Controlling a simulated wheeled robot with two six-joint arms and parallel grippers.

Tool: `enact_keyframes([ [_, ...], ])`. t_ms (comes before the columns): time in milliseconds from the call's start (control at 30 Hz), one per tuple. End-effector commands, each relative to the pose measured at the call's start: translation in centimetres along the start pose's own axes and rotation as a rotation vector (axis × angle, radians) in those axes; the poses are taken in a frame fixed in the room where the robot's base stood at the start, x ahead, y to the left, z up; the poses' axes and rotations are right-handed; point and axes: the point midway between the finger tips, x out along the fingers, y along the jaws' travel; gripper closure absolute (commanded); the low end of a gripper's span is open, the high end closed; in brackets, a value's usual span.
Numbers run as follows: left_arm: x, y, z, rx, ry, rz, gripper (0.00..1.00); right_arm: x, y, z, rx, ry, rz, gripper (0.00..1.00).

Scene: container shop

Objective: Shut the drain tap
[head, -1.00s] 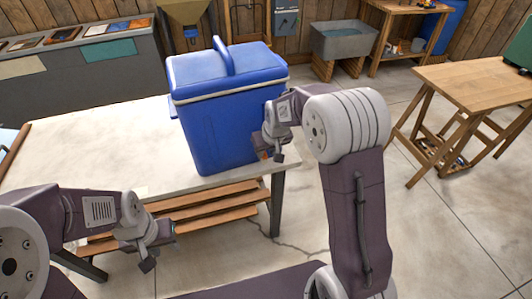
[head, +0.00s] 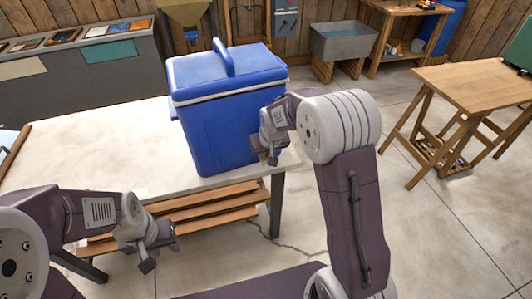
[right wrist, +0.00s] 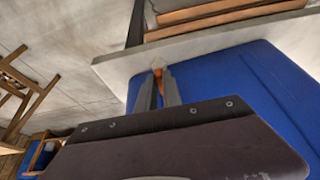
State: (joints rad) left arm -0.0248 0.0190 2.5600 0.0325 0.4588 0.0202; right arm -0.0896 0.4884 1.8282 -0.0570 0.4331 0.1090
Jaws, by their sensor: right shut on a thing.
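A blue cooler box (head: 215,125) with a pale rim and a raised blue handle stands upright at the table's right end. It also fills the right side of the right wrist view (right wrist: 235,85). Its drain tap shows there as a small orange lever (right wrist: 159,82) with a pale end, low on the cooler near the table edge. My right gripper (head: 270,160) is at the cooler's right side, shut on the tap's lever, which sits between its fingers (right wrist: 159,88). In the head view the tap is hidden by the gripper. My left gripper (head: 160,256) is open and empty before the table.
The pale-topped table (head: 95,150) is clear left of the cooler and has wooden slats (head: 215,200) below. A wooden workbench (head: 480,85) stands at right, a grey sink (head: 343,45) at the back. Open floor (head: 440,230) lies to the right.

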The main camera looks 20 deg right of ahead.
Motion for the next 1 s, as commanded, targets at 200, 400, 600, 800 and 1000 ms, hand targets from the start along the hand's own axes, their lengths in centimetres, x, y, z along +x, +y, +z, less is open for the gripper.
enact_keyframes([
  [200, 0.6, 0.0, 0.1, 0.000, 0.000, 0.000, 0.64, 0.2, -0.5, 0.1, 0.147, 0.001, 0.064, 1.00],
  [400, 2.4, -0.1, 0.2, 0.000, 0.000, 0.000, 0.64, 0.5, -0.8, 0.0, 0.321, 0.002, 0.135, 1.00],
  [600, 3.4, -0.1, 0.4, 0.000, 0.000, 0.000, 0.64, 0.4, -1.1, -0.2, 0.483, 0.001, 0.201, 1.00],
  [800, 3.6, -0.1, 0.4, 0.000, 0.000, 0.000, 0.64, 0.3, -1.3, -0.4, 0.615, 0.000, 0.256, 1.00],
  [1000, 3.6, -0.1, 0.4, 0.000, 0.000, 0.000, 0.64, 0.2, -1.4, -0.5, 0.707, 0.000, 0.293, 1.00],
])
